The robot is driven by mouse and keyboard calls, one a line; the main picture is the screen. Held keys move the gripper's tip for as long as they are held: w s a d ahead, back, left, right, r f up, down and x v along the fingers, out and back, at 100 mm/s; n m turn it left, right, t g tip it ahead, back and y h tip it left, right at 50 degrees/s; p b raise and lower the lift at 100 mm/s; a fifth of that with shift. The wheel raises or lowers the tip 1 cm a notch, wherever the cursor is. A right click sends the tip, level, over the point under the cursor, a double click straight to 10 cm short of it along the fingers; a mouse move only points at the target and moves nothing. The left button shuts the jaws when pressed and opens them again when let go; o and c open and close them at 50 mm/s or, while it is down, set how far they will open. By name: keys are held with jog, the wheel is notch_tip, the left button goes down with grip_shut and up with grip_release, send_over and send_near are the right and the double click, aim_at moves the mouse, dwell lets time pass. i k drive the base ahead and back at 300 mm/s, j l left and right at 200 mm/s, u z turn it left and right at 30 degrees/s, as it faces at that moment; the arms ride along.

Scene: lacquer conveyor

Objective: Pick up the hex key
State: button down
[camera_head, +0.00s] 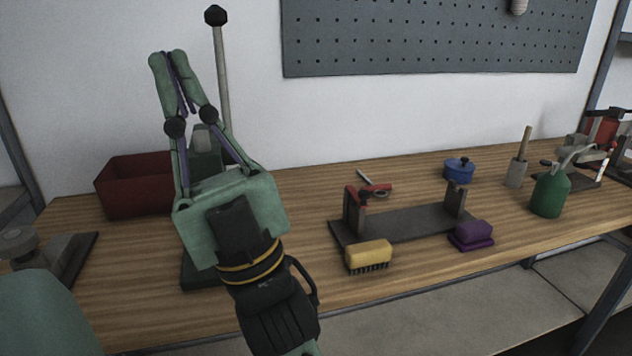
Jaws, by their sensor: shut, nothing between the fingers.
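My gripper (168,57) is raised at the left, in front of the white wall, with its green fingers pointing up. Its fingertips are close together and nothing shows between them. I cannot pick out a hex key with certainty. A small pale rod (364,177) lies on the bench behind the dark fixture, close to a grey ring-shaped piece and a red part. It is too small to tell whether this rod is the hex key. My gripper is well to the left of it and higher. My gripper and arm hide part of the bench behind them.
The wooden bench (130,300) holds a dark fixture (400,224) with two uprights, a yellow brush (369,255), a purple block (471,235), a blue pot (458,169) and a green can (548,193). A red bin (134,187) and a tall lever (222,80) stand near my gripper.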

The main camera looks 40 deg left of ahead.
aim_at(383, 187)
jog(key=l+u, duration=0.15)
jog(key=u, duration=1.25)
jog(key=i+l, duration=0.15)
jog(key=l, duration=0.25)
jog(key=i+l, duration=0.15)
jog(key=l, duration=0.25)
jog(key=i+l, duration=0.15)
jog(key=l, duration=0.25)
jog(key=k, duration=0.35)
jog(key=i+l+u, duration=0.1)
jog(key=l+u, duration=0.25)
jog(key=l, duration=0.35)
jog(key=i+l+u, duration=0.2)
jog(key=l, duration=0.4)
jog(key=l+u, duration=0.15)
jog(key=l, duration=0.4)
jog(key=i+l+u, duration=0.1)
jog(key=l, duration=0.25)
jog(key=i+l+u, duration=0.15)
jog(key=l, duration=0.2)
jog(key=i, duration=0.35)
